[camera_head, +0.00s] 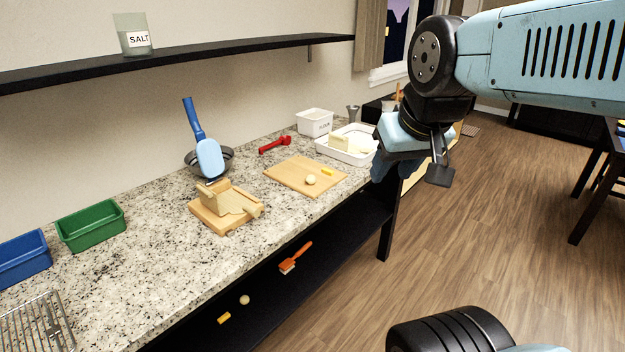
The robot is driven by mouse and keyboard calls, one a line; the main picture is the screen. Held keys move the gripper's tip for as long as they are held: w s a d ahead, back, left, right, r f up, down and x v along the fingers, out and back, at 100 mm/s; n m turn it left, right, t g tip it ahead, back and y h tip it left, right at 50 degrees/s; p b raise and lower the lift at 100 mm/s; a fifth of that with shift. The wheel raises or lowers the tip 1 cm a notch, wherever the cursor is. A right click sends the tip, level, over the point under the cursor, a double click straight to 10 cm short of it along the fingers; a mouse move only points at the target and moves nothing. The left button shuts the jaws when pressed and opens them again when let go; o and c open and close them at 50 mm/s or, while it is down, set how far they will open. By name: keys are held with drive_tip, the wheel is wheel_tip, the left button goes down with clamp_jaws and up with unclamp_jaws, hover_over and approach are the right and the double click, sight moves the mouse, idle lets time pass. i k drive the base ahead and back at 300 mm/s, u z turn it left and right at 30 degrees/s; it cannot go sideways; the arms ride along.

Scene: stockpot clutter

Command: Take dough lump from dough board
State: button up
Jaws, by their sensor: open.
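The dough lump (310,180) is a small pale ball. It rests on the dough board (287,174), a flat light wooden board near the counter's front edge. A small yellow piece (327,171) lies on the same board to the right of the lump. My gripper (415,176) is open, to the right of the board and apart from the lump. It shows in front of the counter's right end and partly covers it. I see nothing between its fingers.
A white tray (365,155) with a pale block stands behind the board, and a red tool (275,145) lies to its left. A wooden press-like stand (209,218) and a pan (229,160) with a blue-handled utensil (208,150) are further left. A shelf (190,63) overhangs the counter.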

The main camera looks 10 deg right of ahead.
sight(311, 178)
drive_tip(key=u, duration=0.1)
drive_tip(key=i, duration=0.9)
drive_tip(key=z, duration=0.05)
